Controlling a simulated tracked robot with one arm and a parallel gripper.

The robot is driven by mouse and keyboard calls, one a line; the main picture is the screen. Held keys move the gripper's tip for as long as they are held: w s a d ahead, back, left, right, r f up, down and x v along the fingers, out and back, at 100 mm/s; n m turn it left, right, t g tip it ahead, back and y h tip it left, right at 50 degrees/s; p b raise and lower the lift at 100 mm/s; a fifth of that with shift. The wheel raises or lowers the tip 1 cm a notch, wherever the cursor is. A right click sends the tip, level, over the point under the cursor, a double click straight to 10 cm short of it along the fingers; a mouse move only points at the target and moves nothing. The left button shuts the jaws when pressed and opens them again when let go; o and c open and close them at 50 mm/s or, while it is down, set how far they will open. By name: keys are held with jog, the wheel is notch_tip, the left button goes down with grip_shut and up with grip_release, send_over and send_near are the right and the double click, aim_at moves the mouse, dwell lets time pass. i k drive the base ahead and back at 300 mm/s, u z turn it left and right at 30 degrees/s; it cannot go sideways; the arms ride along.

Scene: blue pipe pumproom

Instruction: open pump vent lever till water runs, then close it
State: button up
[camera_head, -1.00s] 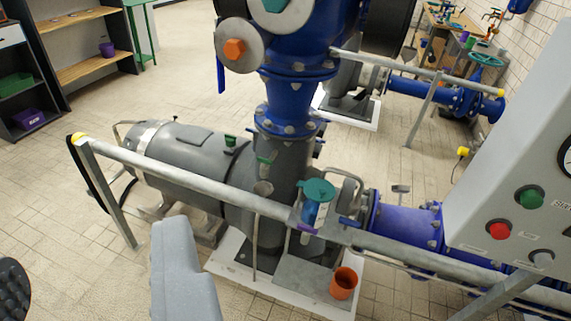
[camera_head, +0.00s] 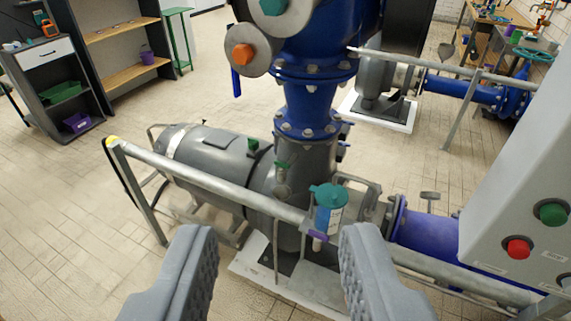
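The grey pump (camera_head: 300,180) stands on a pale plinth under a blue vertical pipe. A small green lever-like part (camera_head: 282,165) is on its upper side, likely the vent lever; its exact position is too small to tell. No running water shows. The right finger covers part of the plinth.
A grey slanted railing (camera_head: 200,183) crosses in front of the pump and motor. A grey control box (camera_head: 520,190) with red and green buttons stands close on the right. Shelves (camera_head: 120,45) stand at the far left. The tiled floor at left is free.

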aim_at(282, 167)
jog(key=u, duration=0.1)
jog(key=i, duration=1)
jog(key=z, duration=1.15)
jog(key=k, duration=1.05)
jog(key=u, duration=0.8)
jog(key=i, duration=1)
jog(key=z, duration=0.05)
